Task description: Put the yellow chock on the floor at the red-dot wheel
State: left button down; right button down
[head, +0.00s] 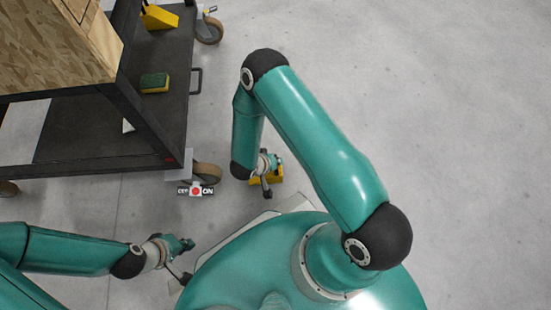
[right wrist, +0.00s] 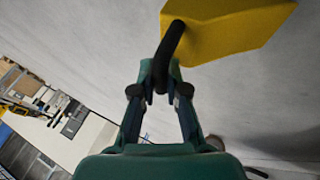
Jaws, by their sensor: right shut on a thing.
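The yellow chock (head: 277,176) hangs or rests low near the floor below my right gripper (head: 266,166), partly hidden by it in the head view. In the right wrist view my right gripper (right wrist: 160,88) is shut on the black handle (right wrist: 172,42) of the chock (right wrist: 225,28). The red-dot wheel (head: 208,172) is at the cart's near right corner, left of the chock and apart from it. A red mark (head: 168,160) is on the frame above it. My left gripper (head: 181,244) is at the lower left; its opening is unclear.
The dark cart (head: 100,140) holds a wooden box (head: 60,45), a green-and-yellow sponge (head: 154,83) and another yellow chock (head: 159,17). Another wheel (head: 208,30) is farther back. Floor at right is clear.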

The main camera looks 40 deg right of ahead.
notch_tip(320, 180, down, 2)
jog(key=shift+f+b, duration=0.25)
jog(key=shift+b, duration=0.1)
jog(key=c, duration=1.2)
grip_release()
jog(key=p+v, duration=0.6)
jog(key=v, duration=0.6)
